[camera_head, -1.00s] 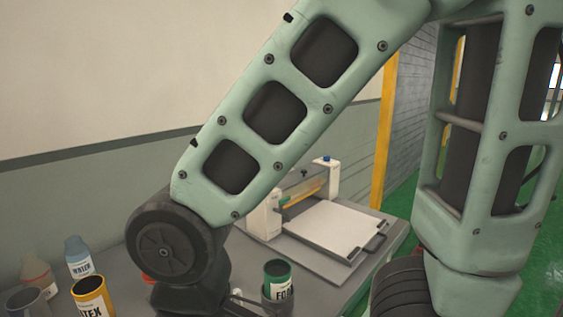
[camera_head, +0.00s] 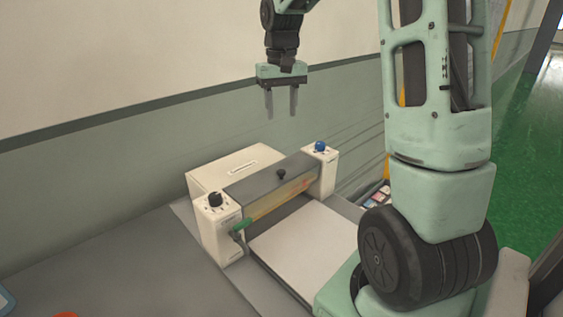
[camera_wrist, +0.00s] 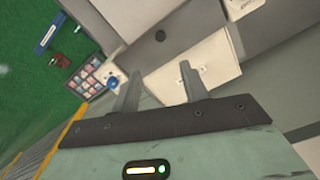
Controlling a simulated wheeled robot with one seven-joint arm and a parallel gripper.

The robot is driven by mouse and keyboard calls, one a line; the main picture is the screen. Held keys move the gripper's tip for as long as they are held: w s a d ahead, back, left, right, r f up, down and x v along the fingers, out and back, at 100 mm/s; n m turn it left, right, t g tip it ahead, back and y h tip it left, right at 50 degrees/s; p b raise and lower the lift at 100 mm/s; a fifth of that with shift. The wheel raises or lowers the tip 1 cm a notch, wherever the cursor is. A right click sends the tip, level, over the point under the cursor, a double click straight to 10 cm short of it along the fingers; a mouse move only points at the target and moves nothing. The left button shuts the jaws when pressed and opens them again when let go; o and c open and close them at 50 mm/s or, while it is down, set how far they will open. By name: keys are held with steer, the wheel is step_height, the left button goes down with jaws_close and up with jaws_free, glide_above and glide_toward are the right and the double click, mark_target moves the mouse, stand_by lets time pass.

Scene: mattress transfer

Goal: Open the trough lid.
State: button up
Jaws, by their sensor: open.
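The trough lid (camera_head: 252,184) is a dark grey panel lying between two white end blocks of the machine. A small black knob (camera_head: 281,174) stands on it. In the wrist view, the lid (camera_wrist: 188,22) and its round dark knob (camera_wrist: 160,35) show beyond the fingers. My gripper (camera_head: 281,112) is open and empty, fingers pointing down, well above the machine and apart from the lid. In the wrist view, the gripper's fingers (camera_wrist: 160,72) appear over the white rear box (camera_wrist: 205,65). The inside of the trough is hidden.
The right block (camera_head: 320,172) carries a blue knob; the left block (camera_head: 218,232) carries a black knob and a green handle (camera_head: 241,226). A white flat bed (camera_head: 310,250) lies in front. A small compartmented tray (camera_wrist: 97,75) is beside the machine. The table's left is mostly clear.

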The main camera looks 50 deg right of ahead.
mark_target(281, 171)
step_height(281, 171, down, 17)
steer(key=p, duration=0.2)
steer(key=shift+f+p, duration=0.1)
steer(key=shift+p, duration=0.3)
jaws_close()
